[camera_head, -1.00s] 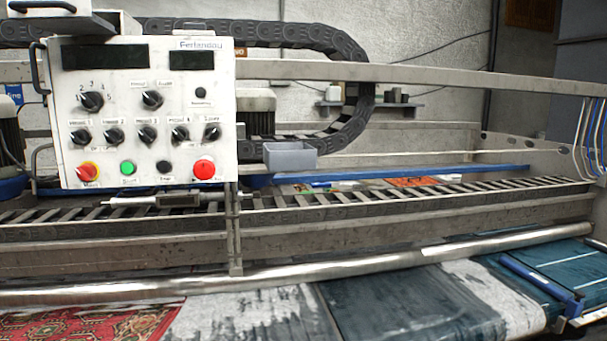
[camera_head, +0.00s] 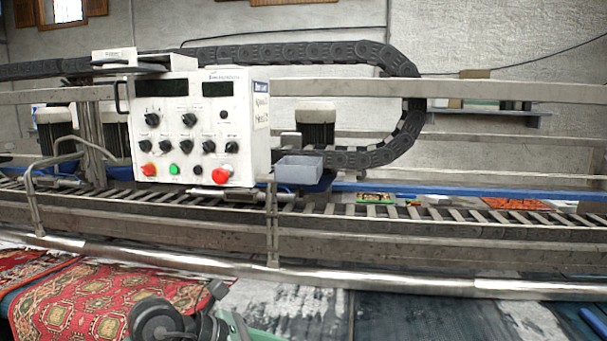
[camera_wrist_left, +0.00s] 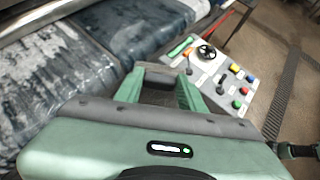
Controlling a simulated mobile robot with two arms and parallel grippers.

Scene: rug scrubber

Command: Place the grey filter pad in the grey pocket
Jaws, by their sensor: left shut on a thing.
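A grey open-topped box (camera_head: 299,170), which looks like the grey pocket, sits at the lower right corner of the white control panel. Only part of that piece shows. In the head view only part of my left arm and green gripper shows at the bottom edge, below and in front of the box, well apart from it. My right gripper is not in view.
The white control panel (camera_head: 195,120) with knobs and buttons stands left of the box. A metal roller (camera_head: 400,281) and rugs (camera_head: 85,305) lie in front. A second button console (camera_wrist_left: 218,80) shows in the left wrist view.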

